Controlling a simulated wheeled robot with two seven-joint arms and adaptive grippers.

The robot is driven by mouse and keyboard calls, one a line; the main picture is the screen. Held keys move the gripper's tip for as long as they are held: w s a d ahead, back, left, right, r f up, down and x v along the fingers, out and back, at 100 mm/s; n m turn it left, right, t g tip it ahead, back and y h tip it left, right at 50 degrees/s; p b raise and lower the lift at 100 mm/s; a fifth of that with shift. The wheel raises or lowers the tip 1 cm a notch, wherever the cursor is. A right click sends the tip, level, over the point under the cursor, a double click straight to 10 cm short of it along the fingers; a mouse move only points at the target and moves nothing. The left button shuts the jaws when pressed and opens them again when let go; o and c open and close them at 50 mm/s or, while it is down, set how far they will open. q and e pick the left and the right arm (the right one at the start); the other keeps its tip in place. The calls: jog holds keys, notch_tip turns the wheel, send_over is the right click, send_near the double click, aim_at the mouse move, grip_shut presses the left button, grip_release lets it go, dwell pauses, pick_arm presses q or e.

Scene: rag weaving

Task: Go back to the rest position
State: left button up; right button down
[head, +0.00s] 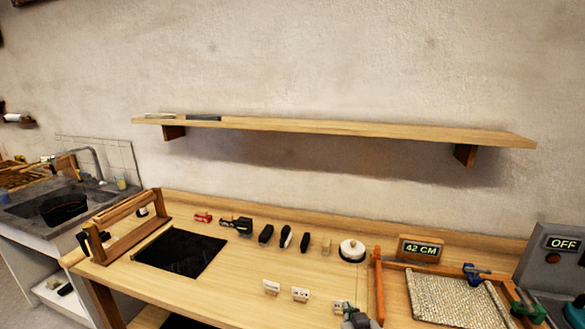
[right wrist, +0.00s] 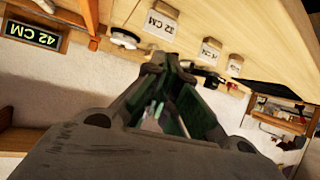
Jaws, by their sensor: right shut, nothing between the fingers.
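My right gripper (head: 358,318) shows at the bottom edge of the head view, over the front part of the wooden workbench (head: 230,285). It is just left of the orange-framed loom with woven material (head: 450,300). In the right wrist view the same gripper (right wrist: 172,66) has its fingers together, with nothing held between them. The bench appears upside down there, with small white number cards (right wrist: 160,22) beyond the fingertips. My left gripper is in neither view.
A sign reading 42 CM (head: 421,249) stands at the bench's back, beside a round white-topped item (head: 352,250). Several small dark tools (head: 266,234) stand in a row. A grey box reading OFF (head: 556,258) is at far right. A wooden shelf (head: 330,128) hangs above.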

jog(key=s+d+f+n+g, duration=0.1)
jog(key=s+d+f+g, duration=0.35)
jog(key=s+f, duration=0.35)
jog(key=s+d+f+g, duration=0.3)
jog(key=s+f+g, duration=0.2)
jog(key=s, duration=0.6)
notch_tip(320, 180, down, 32)
jog(key=s+d, duration=0.2)
jog(key=d, duration=0.1)
jog(key=s+d+f+g, duration=0.1)
jog(key=s+d+f, duration=0.2)
jog(key=s+f, duration=0.6)
jog(key=s+d+f+h, duration=0.1)
jog(key=s+d+f, duration=0.3)
jog(key=s+f, duration=0.6)
jog(key=shift+s+d+f+n+g, duration=0.3)
jog(key=shift+s+n+g, duration=0.1)
jog(key=shift+s, duration=0.3)
